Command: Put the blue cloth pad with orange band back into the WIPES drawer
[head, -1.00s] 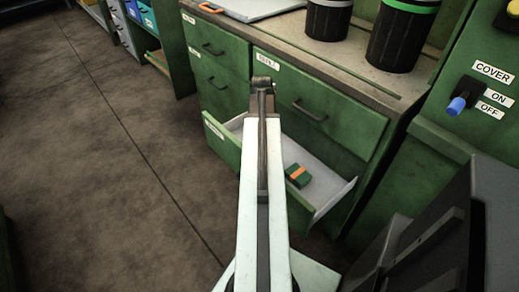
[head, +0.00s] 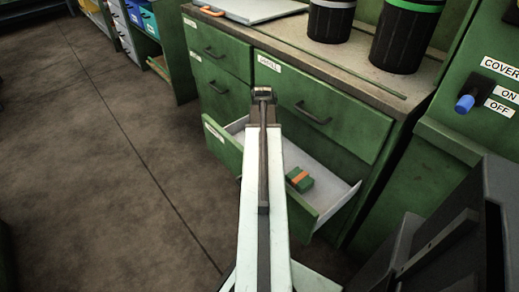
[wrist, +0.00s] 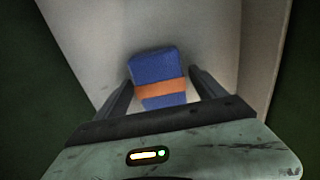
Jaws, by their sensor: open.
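The blue pad with the orange band (wrist: 160,75) lies on a pale grey surface in the wrist view, which looks like the inside of the open drawer. My gripper (wrist: 161,80) is open, with one finger on each side of the pad; whether they touch it is unclear. In the head view my gripper and the blue pad are hidden behind my arm. The open lower drawer (head: 331,188) has a pale interior and green front; its label is unreadable. A dark green pad with an orange band (head: 299,180) lies in its right part.
A worktop (head: 330,60) above the drawers holds two dark bins (head: 400,38) and a board (head: 250,8). Closed green drawers (head: 320,110) sit above the open one. A panel with a blue-knobbed COVER switch (head: 465,103) stands at the right. Floor (head: 100,170) at the left is clear.

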